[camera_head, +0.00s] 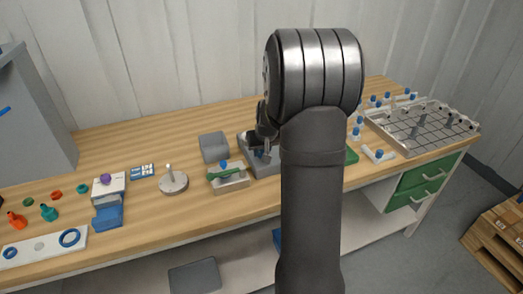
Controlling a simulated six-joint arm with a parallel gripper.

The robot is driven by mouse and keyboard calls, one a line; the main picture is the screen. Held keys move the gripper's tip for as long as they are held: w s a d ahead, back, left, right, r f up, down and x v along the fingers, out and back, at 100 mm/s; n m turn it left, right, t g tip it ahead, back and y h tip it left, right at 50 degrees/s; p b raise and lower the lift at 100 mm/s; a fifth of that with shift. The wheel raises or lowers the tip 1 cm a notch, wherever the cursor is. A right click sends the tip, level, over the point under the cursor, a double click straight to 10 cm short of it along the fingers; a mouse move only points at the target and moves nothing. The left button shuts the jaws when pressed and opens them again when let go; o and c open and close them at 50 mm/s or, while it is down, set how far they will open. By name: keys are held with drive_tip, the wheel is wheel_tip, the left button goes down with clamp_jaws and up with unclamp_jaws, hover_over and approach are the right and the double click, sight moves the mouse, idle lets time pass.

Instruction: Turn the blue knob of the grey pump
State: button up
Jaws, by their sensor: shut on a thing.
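The grey pump (262,170) stands on the wooden bench near the middle of the view, partly covered by my arm. My gripper (266,151) points down over it from the left side of my wrist, and its fingers are down at the pump's top. Only a little blue shows at the fingertips. The gripper appears shut on the blue knob, though the fingers hide most of it and its angle cannot be told.
A block with a green bar and a blue cap (228,179) stands close left of the pump. A grey box (214,147) is behind it, and a round stand (173,183) farther left. A metal rack tray (421,129) is at right. My arm hides the bench's middle right.

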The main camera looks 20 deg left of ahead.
drive_tip(key=shift+n, duration=0.6)
drive_tip(key=shift+n+y, duration=0.3)
drive_tip(key=o, duration=1)
drive_tip(key=shift+g, duration=0.3)
drive_tip(key=shift+d+r, duration=0.1)
drive_tip(key=v, duration=1.7)
drive_tip(key=shift+s+r, duration=0.1)
drive_tip(key=shift+s, duration=0.05)
